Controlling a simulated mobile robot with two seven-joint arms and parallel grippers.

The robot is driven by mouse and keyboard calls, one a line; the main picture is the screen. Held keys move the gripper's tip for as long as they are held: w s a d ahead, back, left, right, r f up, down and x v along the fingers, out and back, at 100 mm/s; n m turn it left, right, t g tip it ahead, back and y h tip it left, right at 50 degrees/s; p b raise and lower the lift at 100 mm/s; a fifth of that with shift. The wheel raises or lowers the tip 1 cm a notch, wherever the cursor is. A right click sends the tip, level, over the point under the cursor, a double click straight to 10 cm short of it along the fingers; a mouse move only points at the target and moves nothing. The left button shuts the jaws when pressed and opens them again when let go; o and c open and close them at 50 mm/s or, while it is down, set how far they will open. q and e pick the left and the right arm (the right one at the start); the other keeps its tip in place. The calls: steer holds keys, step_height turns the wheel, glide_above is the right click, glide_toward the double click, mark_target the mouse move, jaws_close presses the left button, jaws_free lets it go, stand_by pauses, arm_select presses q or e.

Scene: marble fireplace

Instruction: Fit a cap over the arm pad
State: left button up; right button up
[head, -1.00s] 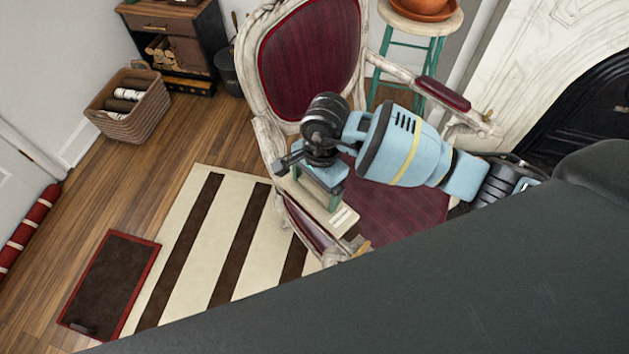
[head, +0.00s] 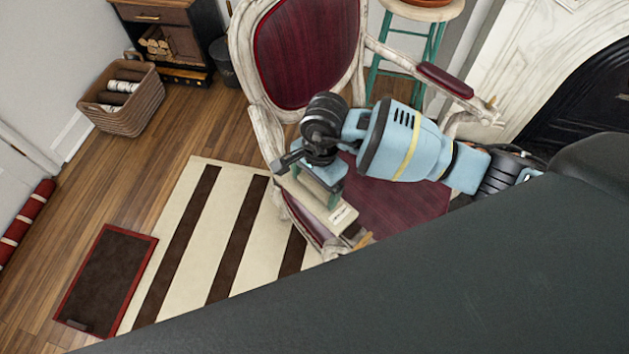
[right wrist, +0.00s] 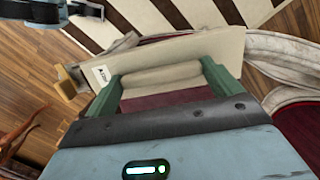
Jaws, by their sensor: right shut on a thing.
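My right gripper (head: 322,185) is shut on a long cream cap (head: 343,215) with a small printed label. In the right wrist view the cap (right wrist: 190,52) lies across the green fingers (right wrist: 168,80). It is over or just beside the near arm of a carved whitewashed armchair (head: 268,130). That arm's maroon pad (head: 303,218) shows beside the cap in the head view; whether they touch I cannot tell. Maroon cloth shows between the fingers, but I cannot tell if it is pad or seat. The far arm has a bare maroon pad (head: 445,79).
The maroon seat (head: 400,208) lies beneath my right wrist. A striped rug (head: 225,235) and a dark red-edged mat (head: 105,280) cover the floor. A teal stool (head: 437,50) stands behind the chair, a marble fireplace (head: 520,60) at right, a basket (head: 125,105) at left.

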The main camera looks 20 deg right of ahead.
steer(key=o, duration=0.7)
steer(key=shift+w+d+r, duration=0.1)
steer(key=shift+d+r, duration=0.05)
steer(key=shift+r, duration=1.15)
steer(key=shift+w+d+r, duration=0.1)
steer(key=shift+d+r, duration=0.05)
steer(key=shift+r, duration=1.15)
steer(key=shift+d+r, duration=0.15)
steer(key=shift+r, duration=1.15)
